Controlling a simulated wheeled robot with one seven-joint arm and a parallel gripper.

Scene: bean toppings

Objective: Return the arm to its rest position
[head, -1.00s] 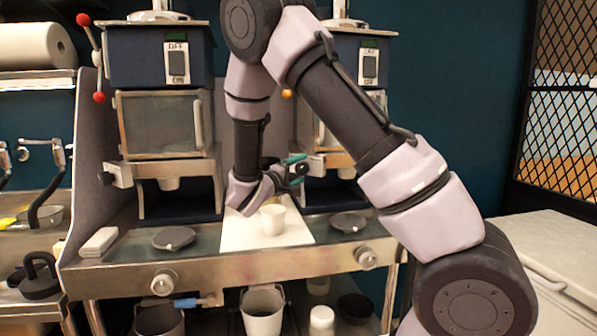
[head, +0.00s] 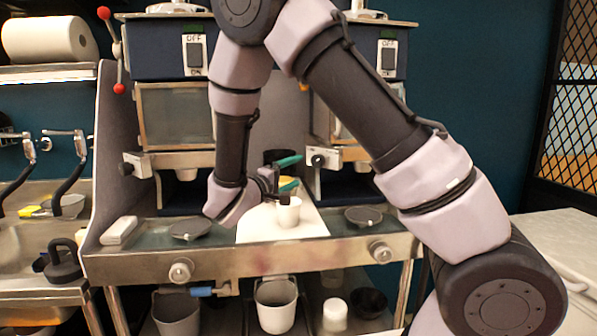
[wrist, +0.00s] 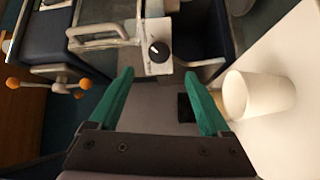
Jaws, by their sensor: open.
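My gripper (head: 287,174) is over the middle of the counter, between the two blue machines. In the wrist view its two green fingers (wrist: 158,100) are spread apart with nothing between them. A white cup (head: 288,212) stands on a white board (head: 262,225) just below and beside the gripper. The cup also shows in the wrist view (wrist: 262,94), to the right of the right finger and apart from the space between the fingers. My arm bends down from the upper middle of the head view and hides part of the machines.
A left machine (head: 178,115) and a right machine (head: 392,62) stand at the back of the steel counter (head: 130,268). Dark round discs (head: 190,230) lie on either side of the board. A white bucket (head: 276,306) sits on the lower shelf. A mesh panel is at right.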

